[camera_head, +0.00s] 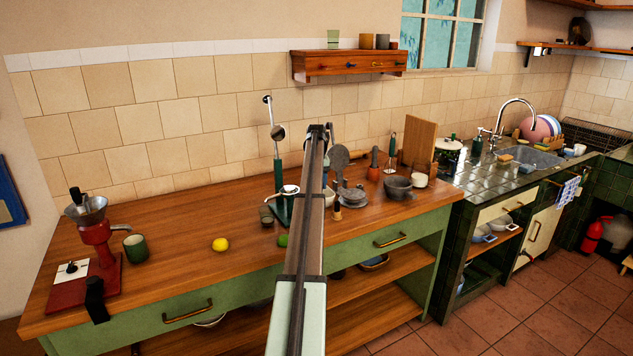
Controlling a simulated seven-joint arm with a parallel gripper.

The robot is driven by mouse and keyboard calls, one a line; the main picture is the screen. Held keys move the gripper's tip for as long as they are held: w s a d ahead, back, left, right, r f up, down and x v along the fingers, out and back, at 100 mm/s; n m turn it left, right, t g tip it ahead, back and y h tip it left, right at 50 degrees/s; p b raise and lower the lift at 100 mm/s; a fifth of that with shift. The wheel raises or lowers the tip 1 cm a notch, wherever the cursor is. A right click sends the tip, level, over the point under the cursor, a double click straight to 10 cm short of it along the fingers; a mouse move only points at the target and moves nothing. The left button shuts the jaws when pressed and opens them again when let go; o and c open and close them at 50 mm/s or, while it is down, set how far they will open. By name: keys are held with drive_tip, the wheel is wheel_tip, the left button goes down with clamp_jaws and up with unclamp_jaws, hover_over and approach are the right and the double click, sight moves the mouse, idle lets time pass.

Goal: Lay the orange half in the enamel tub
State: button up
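I cannot make out an orange half in this view. A whole yellow lemon (220,244) lies on the wooden counter, and a green fruit, perhaps a lime (283,240), shows just left of my arm. I cannot tell which vessel is the enamel tub. Pale bowls with blue (482,235) stand on the open shelf under the tiled counter, and a whitish pot (449,152) stands near the sink. My arm rises through the middle of the picture and hides part of the counter. I see no fingertips of my gripper.
A red grinder (97,236) and a green cup (136,247) stand at left. A green lever press (278,180) is beside my arm. Grey plates (351,197), a dark pan (397,187) and an upright board (420,142) stand right of it. The counter around the lemon is clear.

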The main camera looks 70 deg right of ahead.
idle(0.3)
drive_tip(key=o, duration=1.1)
drive_tip(key=shift+r, duration=0.1)
wheel_tip(320, 180, up, 14)
drive_tip(key=shift+f, duration=0.2)
drive_tip(key=shift+r, duration=0.1)
idle(0.3)
